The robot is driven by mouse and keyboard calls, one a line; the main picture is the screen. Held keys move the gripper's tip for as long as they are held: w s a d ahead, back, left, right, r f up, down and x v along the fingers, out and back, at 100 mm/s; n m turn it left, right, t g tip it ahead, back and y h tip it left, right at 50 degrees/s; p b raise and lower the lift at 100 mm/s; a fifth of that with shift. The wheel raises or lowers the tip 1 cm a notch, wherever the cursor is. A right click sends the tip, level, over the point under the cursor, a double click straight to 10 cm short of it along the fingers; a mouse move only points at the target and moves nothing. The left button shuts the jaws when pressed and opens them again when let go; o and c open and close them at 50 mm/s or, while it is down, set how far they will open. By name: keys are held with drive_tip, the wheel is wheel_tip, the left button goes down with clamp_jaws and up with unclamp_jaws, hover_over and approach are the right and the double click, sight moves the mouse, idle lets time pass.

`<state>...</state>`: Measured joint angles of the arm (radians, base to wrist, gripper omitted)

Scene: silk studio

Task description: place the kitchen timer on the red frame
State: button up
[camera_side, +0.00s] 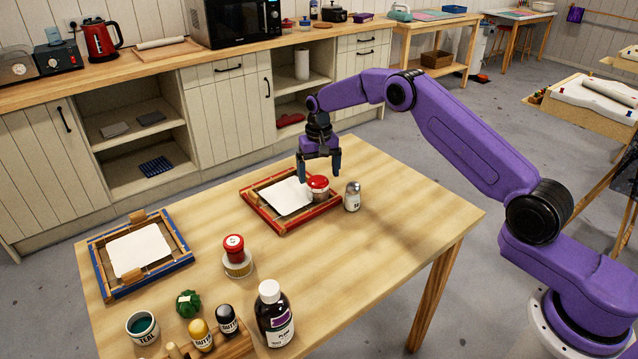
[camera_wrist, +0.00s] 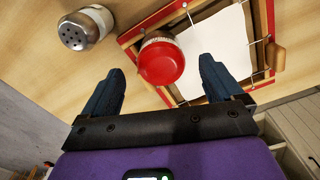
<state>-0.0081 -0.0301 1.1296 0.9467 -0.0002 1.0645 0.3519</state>
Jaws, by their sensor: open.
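The red frame (camera_side: 282,229) lies on the table with a white sheet (camera_side: 287,196) stretched inside it. A red-domed round object with a pale band, which looks like the kitchen timer (camera_side: 318,188), appears upright at the frame's right side, overlapping its rim and sheet. In the wrist view the timer (camera_wrist: 160,63) shows its red top over the edge of the red frame (camera_wrist: 270,18). My gripper (camera_side: 318,176) is open just above the timer. In the wrist view my gripper (camera_wrist: 162,66) has its fingers apart on either side of the timer, with nothing visibly clamped.
A metal-topped shaker (camera_side: 352,197) stands close right of the timer. A blue frame (camera_side: 104,288) lies at the left. A red-topped item (camera_side: 233,247) on a tin, a green pincushion-like thing (camera_side: 188,303) and a dark bottle (camera_side: 273,318) stand nearer the front. The table's right side is clear.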

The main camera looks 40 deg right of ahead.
wheel_tip(320, 180, up, 7)
drive_tip(key=s+a+r+n, duration=0.4)
drive_tip(key=s+a+r, duration=0.15)
drive_tip(key=s, duration=0.55)
drive_tip(key=s+a+r+n, duration=0.45)
drive_tip(key=s+a, duration=0.25)
drive_tip(key=s, duration=0.3)
drive_tip(key=s+d+n, duration=0.4)
drive_tip(key=s, duration=1)
drive_tip(key=s+d+f+n, duration=0.1)
drive_tip(key=s+d+n, duration=0.2)
drive_tip(key=s, duration=1.1)
drive_tip(key=shift+s+d+f+n, duration=0.2)
drive_tip(key=shift+d+n, duration=0.15)
drive_tip(key=shift+d, duration=0.8)
